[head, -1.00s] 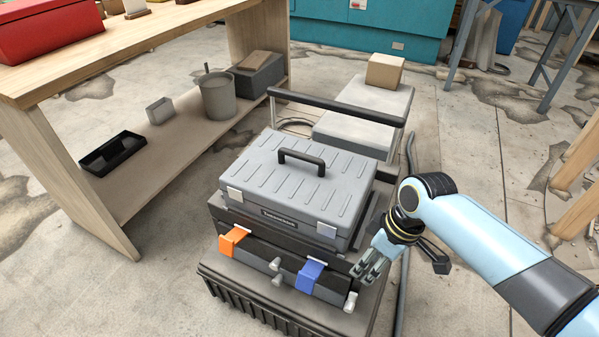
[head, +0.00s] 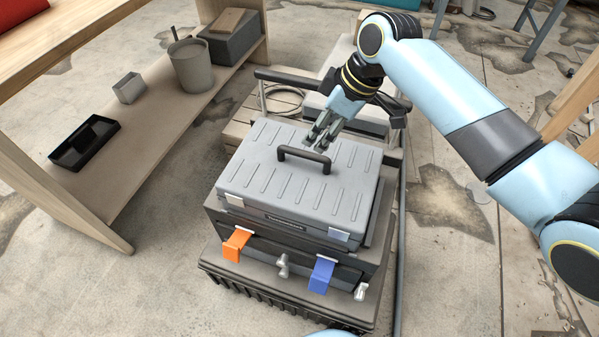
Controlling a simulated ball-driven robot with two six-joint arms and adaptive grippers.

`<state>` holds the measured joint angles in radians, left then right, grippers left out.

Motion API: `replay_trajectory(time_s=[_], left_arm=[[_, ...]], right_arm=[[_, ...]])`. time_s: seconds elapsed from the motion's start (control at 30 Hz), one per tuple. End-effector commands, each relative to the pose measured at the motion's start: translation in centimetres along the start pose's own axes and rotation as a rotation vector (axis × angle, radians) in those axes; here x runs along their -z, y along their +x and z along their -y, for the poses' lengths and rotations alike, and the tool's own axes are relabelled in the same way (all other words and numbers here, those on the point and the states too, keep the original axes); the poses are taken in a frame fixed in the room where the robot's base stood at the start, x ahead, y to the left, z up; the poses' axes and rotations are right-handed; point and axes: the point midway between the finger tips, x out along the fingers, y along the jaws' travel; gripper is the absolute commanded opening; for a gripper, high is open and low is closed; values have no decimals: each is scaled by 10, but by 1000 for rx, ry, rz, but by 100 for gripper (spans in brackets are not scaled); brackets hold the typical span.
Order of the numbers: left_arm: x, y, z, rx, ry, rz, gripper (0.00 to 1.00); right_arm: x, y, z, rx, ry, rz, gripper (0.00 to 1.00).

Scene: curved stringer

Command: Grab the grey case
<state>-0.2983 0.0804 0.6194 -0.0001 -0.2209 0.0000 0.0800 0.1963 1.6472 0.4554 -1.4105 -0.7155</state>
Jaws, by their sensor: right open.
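The grey case (head: 270,190) lies flat on top of a dark stacked box (head: 225,222), with its black handle (head: 304,158) standing up from the lid. My right gripper (head: 314,143) is open, just above and behind the handle, with its fingers pointing down toward the lid. I cannot tell whether a fingertip touches the case. The handle is not between the fingers as far as I can see. My left gripper is not in view.
The dark box has an orange latch (head: 236,244) and a blue latch (head: 321,276) at its front. A cart handle bar (head: 275,75) stands behind the case. A wooden bench with a lower shelf (head: 150,150) holding a grey bucket (head: 190,66) is at the left.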

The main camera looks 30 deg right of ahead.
Motion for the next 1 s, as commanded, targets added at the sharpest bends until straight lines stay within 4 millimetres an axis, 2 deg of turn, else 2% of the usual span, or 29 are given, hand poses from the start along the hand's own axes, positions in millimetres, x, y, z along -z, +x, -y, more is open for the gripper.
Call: replay_trajectory(time_s=[0.03,0.1,0.2,0.37,0.5,0.6,0.73,1.0], left_arm=[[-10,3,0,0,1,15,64],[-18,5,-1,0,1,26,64],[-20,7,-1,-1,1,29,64],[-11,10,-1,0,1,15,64],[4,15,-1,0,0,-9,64],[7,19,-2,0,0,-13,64],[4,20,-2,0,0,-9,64],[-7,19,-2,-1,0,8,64]], right_arm=[[-1,11,1,3,2,1,44],[0,23,0,2,1,0,44],[-1,35,0,1,1,1,44],[-1,47,-1,1,0,2,44],[-2,70,-6,1,1,2,44],[-2,84,-6,0,1,1,44],[-2,92,-6,0,0,1,44],[-2,91,-6,-1,-1,1,44]])
